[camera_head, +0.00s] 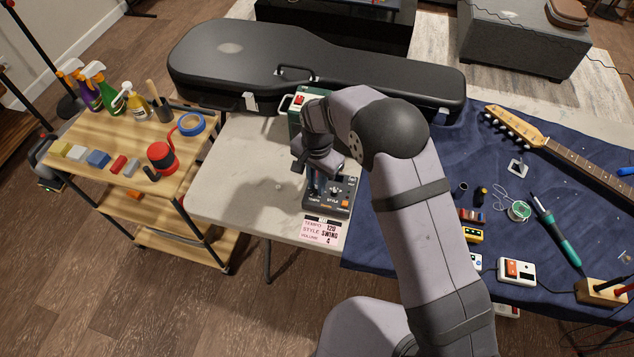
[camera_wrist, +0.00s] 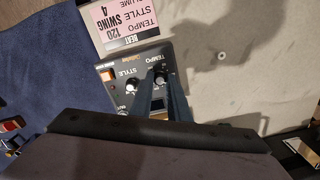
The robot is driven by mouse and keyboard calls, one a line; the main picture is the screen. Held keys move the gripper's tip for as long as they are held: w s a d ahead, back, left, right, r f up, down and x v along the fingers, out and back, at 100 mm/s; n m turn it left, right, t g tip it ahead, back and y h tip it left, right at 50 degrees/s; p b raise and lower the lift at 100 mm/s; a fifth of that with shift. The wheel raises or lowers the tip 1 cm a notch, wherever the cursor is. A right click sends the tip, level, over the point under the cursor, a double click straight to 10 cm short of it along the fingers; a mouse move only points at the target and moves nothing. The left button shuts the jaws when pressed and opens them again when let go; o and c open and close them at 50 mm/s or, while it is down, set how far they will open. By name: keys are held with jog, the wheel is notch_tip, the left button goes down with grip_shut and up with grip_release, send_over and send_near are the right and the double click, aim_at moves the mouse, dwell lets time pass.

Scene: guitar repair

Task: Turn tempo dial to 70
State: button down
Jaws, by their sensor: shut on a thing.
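The dark rhythm box (camera_head: 341,206) stands on the pale tabletop, with TEMPO and STYLE labels on its face. In the wrist view, my gripper (camera_wrist: 161,74) is shut on the tempo dial (camera_wrist: 161,82). The fingers hide part of the dial, so its pointer cannot be read. The style dial (camera_wrist: 131,84), dark with a light top, is free beside it. A pink panel (camera_head: 321,232) in front of the box reads tempo 120, style SWING, volume 4; it also shows in the wrist view (camera_wrist: 122,22).
A black guitar case (camera_head: 230,62) lies behind the box. A blue cloth (camera_head: 460,190) on the right carries a guitar neck (camera_head: 570,155), a soldering iron (camera_head: 558,232) and small parts. A wooden cart (camera_head: 85,128) with spray bottles stands left. The tabletop (camera_head: 240,180) left of the box is clear.

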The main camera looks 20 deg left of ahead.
jog(key=n+b, duration=0.1)
jog(key=n, duration=0.5)
jog(key=shift+n, duration=0.3)
jog(key=n, duration=0.6)
jog(key=shift+n, duration=0.3)
jog(key=c, duration=1.7)
grip_release()
jog(key=shift+o, duration=0.2)
jog(key=shift+r, duration=0.1)
jog(key=shift+r+b, duration=1.05)
jog(key=shift+r, duration=2.55)
